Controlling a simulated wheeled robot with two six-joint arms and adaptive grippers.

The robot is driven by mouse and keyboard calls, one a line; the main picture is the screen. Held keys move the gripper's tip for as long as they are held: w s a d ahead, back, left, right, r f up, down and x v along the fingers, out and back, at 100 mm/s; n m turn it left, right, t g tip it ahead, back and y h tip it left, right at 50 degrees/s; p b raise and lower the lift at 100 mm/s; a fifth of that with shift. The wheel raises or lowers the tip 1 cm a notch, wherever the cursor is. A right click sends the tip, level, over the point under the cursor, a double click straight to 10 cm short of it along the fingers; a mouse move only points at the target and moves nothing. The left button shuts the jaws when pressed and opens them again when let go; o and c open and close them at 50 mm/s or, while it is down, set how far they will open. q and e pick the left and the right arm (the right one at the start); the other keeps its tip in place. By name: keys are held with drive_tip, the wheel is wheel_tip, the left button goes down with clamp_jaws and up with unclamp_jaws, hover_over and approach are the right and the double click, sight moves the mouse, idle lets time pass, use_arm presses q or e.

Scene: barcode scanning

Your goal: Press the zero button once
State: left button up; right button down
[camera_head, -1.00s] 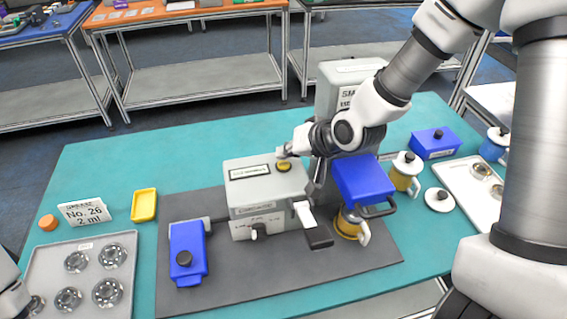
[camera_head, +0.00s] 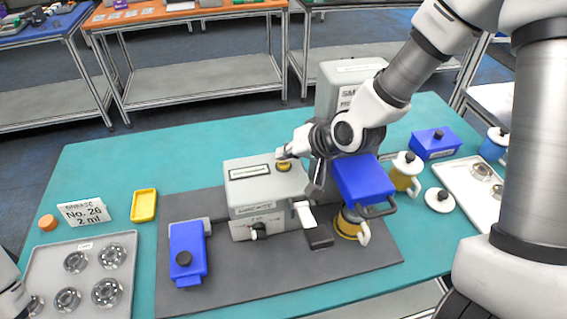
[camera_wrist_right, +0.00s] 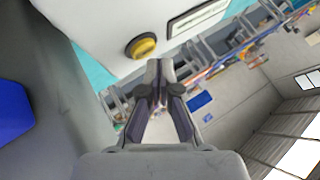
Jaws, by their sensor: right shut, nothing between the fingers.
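A round yellow button (camera_head: 283,166) sits on the top of the grey-white machine (camera_head: 268,190) in the middle of the mat, beside a small display (camera_head: 250,171). I cannot read a label on the button. My right gripper (camera_head: 284,154) comes in from the right, its tip close above and behind the button. In the right wrist view the gripper (camera_wrist_right: 159,66) is shut and empty, its fingertips just beside and below the yellow button (camera_wrist_right: 141,46) in the picture, apparently apart from it. Only a piece of my left arm shows at the lower left edge; its jaws are hidden.
A taller grey machine (camera_head: 338,85) is behind. A blue device (camera_head: 187,254), a yellow tray (camera_head: 144,205) and a tray of metal parts (camera_head: 125,295) lie left. The dark mat (camera_head: 260,280) is clear in front.

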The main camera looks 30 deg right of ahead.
sight(286, 165)
drive_tip(key=shift+f, duration=0.3)
drive_tip(key=shift+f+b, duration=0.35)
drive_tip(key=shift+f, duration=0.05)
idle(0.5)
idle(0.3)
drive_tip(key=shift+r+p, duration=0.85)
drive_tip(key=shift+r, duration=0.05)
wheel_tip(286, 165, up, 5)
drive_tip(key=p, duration=0.4)
drive_tip(key=shift+p, duration=0.35)
drive_tip(key=shift+f, duration=0.1)
